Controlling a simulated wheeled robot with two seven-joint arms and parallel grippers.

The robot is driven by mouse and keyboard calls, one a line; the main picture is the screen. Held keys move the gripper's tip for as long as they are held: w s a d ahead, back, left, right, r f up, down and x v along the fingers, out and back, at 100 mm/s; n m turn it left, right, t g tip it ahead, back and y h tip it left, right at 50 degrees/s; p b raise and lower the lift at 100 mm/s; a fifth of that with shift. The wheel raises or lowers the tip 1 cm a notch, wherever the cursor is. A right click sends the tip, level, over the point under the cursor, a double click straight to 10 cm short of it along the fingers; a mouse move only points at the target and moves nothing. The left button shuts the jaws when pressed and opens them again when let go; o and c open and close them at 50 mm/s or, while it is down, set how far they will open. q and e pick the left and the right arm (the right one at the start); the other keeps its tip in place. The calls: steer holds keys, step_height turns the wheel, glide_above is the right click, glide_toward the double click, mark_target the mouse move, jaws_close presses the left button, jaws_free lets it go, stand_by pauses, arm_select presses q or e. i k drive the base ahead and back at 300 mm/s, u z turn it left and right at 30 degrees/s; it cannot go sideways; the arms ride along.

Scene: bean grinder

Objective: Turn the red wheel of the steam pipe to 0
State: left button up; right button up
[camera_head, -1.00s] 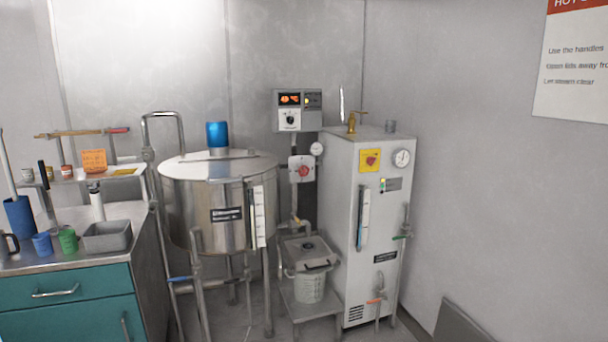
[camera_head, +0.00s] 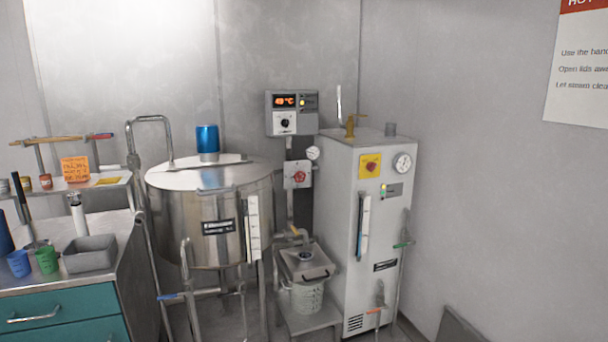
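A small red wheel (camera_head: 300,176) sits on a pale square plate on the steam pipe (camera_head: 290,208), between the steel kettle and the white cabinet. The plate's markings are too small to read, so I cannot tell the wheel's setting. A round gauge (camera_head: 313,153) is just above and right of the wheel. Neither of my grippers shows in the head view.
The steel kettle (camera_head: 185,222) with its rails stands left of the wheel. The white cabinet (camera_head: 340,215) is on the right. A lidded bucket (camera_head: 304,295) on a low stand is below the wheel. A counter (camera_head: 110,270) with cups fills the left; a control box (camera_head: 292,113) hangs above.

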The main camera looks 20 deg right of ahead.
mark_target(299, 176)
steer(key=z, duration=0.2)
steer(key=i, duration=1.95)
steer(key=z, duration=0.05)
